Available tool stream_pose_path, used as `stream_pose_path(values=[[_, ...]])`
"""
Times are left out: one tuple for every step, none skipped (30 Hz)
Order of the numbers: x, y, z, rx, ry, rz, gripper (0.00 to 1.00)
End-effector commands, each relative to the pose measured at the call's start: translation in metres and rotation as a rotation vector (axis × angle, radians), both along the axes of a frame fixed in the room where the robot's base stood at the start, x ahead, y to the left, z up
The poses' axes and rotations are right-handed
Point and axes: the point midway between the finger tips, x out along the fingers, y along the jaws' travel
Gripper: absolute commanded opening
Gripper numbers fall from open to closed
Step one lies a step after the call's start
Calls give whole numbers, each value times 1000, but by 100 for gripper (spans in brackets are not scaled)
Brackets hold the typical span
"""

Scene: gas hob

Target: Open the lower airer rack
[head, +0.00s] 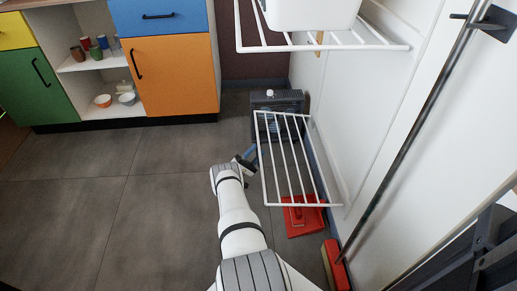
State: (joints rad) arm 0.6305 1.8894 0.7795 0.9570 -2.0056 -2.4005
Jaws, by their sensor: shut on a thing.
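The lower airer rack (300,205) is a white wire frame on the white wall at the right. It stands folded out from the wall over the floor, with its slats showing. My gripper (249,158) is at the rack's left, outer rail, at the end of my white arm. It is shut on that rail, though the fingertips are small and partly hidden in the head view.
The upper airer rack (377,46) holds a white tub (310,12). Below the lower rack are a dark crate (290,98) and a red dustpan (303,222). A red broom head (335,265) stands nearer. Coloured cabinets (175,75) line the left; the floor between is clear.

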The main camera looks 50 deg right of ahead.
Motion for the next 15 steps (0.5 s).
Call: stream_pose_path(values=[[4, 8, 0, -2, 0, 8, 32], [4, 11, -3, -2, 1, 9, 32], [6, 17, -8, -2, 0, 11, 32], [8, 21, -13, -3, 2, 11, 32], [9, 25, -16, -3, 1, 11, 32], [11, 30, -20, -4, 2, 12, 32], [12, 34, -22, -4, 1, 13, 32], [13, 37, -26, -4, 0, 13, 32], [14, 41, -29, -5, 1, 13, 32], [15, 44, -31, -5, 1, 12, 32], [16, 46, -32, -7, 0, 12, 32], [16, 48, -34, -6, 0, 11, 32], [16, 49, -35, -5, 1, 11, 32], [16, 49, -36, -5, 1, 11, 32], [16, 50, -36, -4, 0, 10, 32]])
